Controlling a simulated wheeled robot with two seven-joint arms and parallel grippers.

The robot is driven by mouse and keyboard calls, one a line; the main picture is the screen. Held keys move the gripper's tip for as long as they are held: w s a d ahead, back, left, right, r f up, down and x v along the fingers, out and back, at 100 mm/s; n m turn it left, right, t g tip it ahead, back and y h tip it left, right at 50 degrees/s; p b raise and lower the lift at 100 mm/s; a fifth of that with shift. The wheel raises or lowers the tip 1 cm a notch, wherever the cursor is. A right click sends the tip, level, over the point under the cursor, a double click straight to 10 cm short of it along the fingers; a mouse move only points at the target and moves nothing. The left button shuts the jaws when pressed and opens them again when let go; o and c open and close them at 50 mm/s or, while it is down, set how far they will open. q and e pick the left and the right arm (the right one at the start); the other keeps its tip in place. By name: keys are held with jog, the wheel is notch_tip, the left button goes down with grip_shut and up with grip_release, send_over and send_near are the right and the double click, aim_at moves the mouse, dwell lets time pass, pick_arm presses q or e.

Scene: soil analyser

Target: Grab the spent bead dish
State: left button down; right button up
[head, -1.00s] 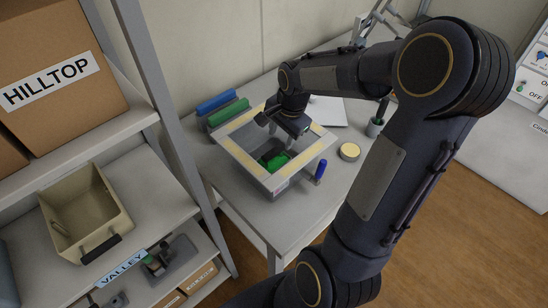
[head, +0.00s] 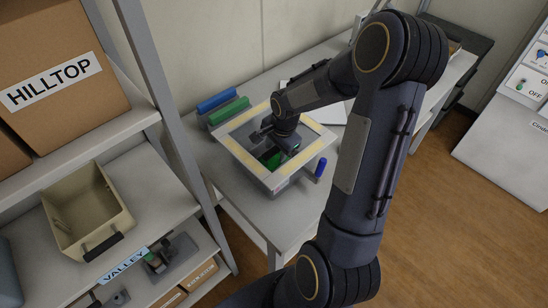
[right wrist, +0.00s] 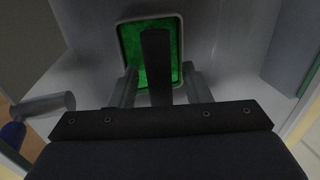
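The bead dish shows in the right wrist view as a rounded rectangular tray with a pale rim and bright green contents (right wrist: 130,45). In the head view, a strip of green (head: 267,158) shows inside the open-topped grey box (head: 247,163) with a cream-edged rim. My right gripper (head: 278,150) reaches down into this box, over the dish. Its two grey fingers stand apart in the right wrist view (right wrist: 159,70), with a dark upright bar between them in the picture. I see no contact with the dish. My left gripper is not in view.
A blue cylinder (head: 320,167) stands at the box's right front side. A shelf rack on the left holds a beige bin (head: 62,226) and a HILLTOP carton (head: 60,60).

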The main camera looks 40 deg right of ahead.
grip_shut()
jog(key=shift+r, duration=0.1)
